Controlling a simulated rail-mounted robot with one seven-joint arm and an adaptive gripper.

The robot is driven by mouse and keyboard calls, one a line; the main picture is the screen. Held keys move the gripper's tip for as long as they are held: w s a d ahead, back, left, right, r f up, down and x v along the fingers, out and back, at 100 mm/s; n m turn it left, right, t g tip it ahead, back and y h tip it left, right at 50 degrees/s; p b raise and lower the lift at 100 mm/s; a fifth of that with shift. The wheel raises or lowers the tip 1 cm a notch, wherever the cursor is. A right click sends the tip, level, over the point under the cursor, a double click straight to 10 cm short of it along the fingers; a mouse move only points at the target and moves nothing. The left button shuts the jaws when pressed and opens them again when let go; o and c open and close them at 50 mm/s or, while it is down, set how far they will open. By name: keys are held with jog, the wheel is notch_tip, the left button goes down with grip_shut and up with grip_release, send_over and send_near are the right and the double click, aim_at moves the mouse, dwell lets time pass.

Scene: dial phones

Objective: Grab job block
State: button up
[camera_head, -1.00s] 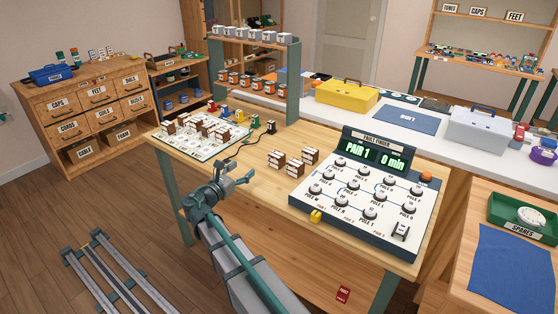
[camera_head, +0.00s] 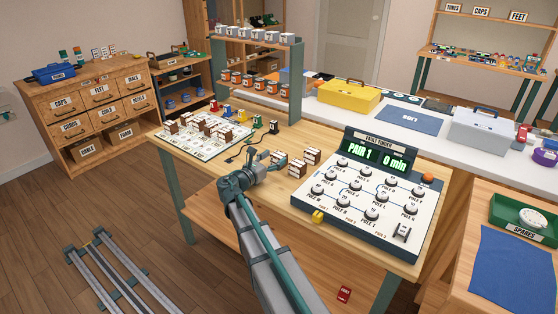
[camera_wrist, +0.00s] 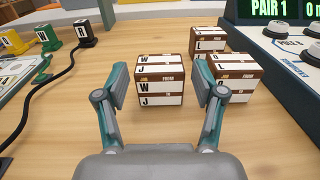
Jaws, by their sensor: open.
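Three brown-and-white job blocks stand on the wooden workbench. In the wrist view the nearest block (camera_wrist: 160,82), lettered W and J, sits centred between my open fingers, with bare space on both sides. Whether the fingertips reach past its front face I cannot tell. A second block (camera_wrist: 232,80) stands just right of my right finger, and a third block (camera_wrist: 207,40) stands behind. My gripper (camera_wrist: 162,90) is open and empty, low over the bench. In the head view my gripper (camera_head: 264,158) is left of the blocks (camera_head: 297,168) and partly hides the nearest one.
The fault finder panel (camera_head: 370,195) stands to the right, its screen reading PAIR 1 and 0 min. A white board (camera_head: 203,137) with more blocks lies to the left. A black cord (camera_wrist: 45,95) and coloured plugs (camera_wrist: 84,32) are left of my gripper.

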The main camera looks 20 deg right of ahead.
aim_at(279, 154)
jog(key=x, duration=0.3)
jog(key=shift+w+d, duration=0.15)
jog(key=shift+d, duration=0.1)
jog(key=shift+c, duration=0.2)
jog(key=c, duration=0.9)
